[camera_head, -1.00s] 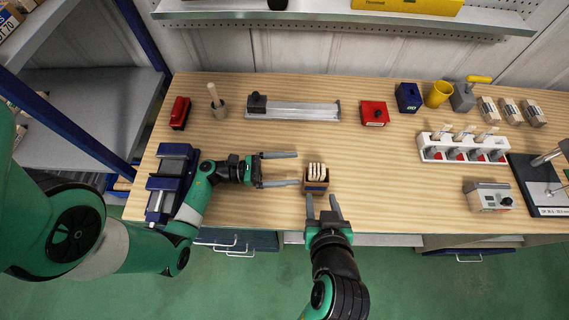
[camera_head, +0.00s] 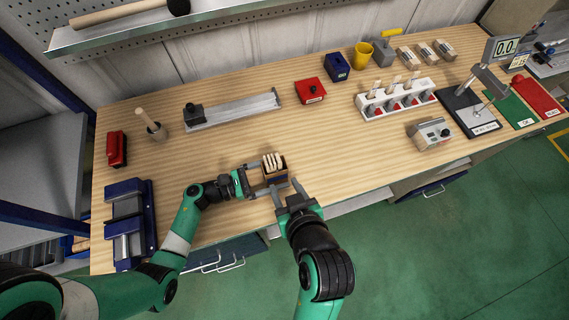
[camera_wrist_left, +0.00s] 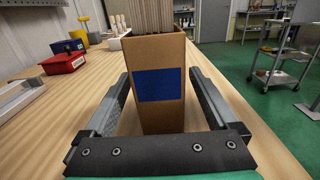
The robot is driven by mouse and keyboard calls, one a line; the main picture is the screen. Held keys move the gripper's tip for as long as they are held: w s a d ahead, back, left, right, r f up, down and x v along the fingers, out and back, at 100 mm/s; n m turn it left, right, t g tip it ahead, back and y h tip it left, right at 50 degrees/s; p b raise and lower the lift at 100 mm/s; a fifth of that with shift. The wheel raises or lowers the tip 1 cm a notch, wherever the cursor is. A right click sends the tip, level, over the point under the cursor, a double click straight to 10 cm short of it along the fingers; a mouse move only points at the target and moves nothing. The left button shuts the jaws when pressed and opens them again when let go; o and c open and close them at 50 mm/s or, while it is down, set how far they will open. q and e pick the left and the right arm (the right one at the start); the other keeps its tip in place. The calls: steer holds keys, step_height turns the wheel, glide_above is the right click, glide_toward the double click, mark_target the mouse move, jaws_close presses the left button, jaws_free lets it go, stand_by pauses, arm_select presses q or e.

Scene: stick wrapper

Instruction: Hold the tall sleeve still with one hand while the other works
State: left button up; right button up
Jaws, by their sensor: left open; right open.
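The tall sleeve is an open-topped brown cardboard box (camera_head: 276,178) with a blue label, standing upright on the bench with several pale sticks (camera_head: 272,161) in its top. It fills the middle of the left wrist view (camera_wrist_left: 160,112). My left gripper (camera_head: 264,180) is open, with one finger on each side of the sleeve. In the left wrist view a gap shows beside the left finger; contact on the right is unclear. My right gripper (camera_head: 287,190) is open and empty at the sleeve's near side, close to the bench's front edge.
Behind lie a metal rail fixture (camera_head: 235,109), a red box (camera_head: 310,91) and a cup with a wooden-handled tool (camera_head: 153,128). A white rack (camera_head: 398,100) and a grey device (camera_head: 431,133) stand to the right. A blue vise (camera_head: 130,222) is at left.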

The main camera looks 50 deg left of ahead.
arm_select(q)
steer(key=x, duration=0.3)
steer(key=shift+w, duration=0.1)
steer(key=c, duration=1.4)
steer(key=shift+c, duration=0.2)
arm_select(e)
steer(key=o, duration=0.6)
